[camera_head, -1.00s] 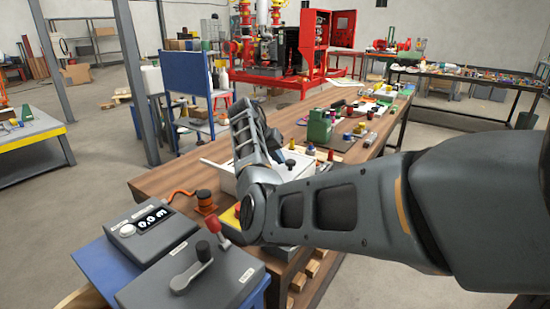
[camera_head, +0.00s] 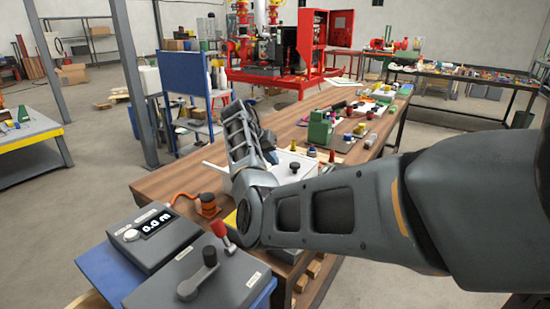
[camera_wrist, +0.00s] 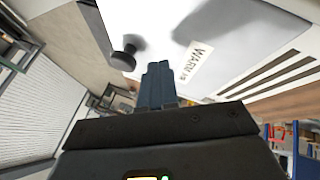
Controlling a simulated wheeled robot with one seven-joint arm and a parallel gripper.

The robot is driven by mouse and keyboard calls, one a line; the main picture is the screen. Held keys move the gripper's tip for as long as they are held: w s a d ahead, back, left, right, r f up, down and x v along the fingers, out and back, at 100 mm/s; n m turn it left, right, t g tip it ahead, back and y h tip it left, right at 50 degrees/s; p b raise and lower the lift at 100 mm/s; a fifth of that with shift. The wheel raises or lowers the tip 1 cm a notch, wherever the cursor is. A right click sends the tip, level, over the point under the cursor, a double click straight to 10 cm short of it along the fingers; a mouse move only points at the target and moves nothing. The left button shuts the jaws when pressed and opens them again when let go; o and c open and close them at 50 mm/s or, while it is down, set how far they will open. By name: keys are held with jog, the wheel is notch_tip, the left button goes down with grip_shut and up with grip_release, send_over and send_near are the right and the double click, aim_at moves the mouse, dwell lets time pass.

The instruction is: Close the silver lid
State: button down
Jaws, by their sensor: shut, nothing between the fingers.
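A pale silver-white box (camera_head: 299,163) with a dark knob on top stands on the wooden workbench, partly hidden behind my arm. I cannot tell from the head view how far its lid is open. In the head view the fingers are mostly hidden behind my arm.
A grey control box (camera_head: 195,280) with a lever and a display box (camera_head: 152,237) reading 0.0 sit at the front left. An orange-based knob (camera_head: 208,203) is on the workbench (camera_head: 165,180) nearby. A green block (camera_head: 320,127) and small parts lie farther back.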

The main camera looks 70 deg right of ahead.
jog(key=b+v, duration=0.1)
jog(key=v, duration=0.9)
jog(key=shift+w+b, duration=0.25)
jog(key=shift+b, duration=0.15)
jog(key=shift+a, duration=0.15)
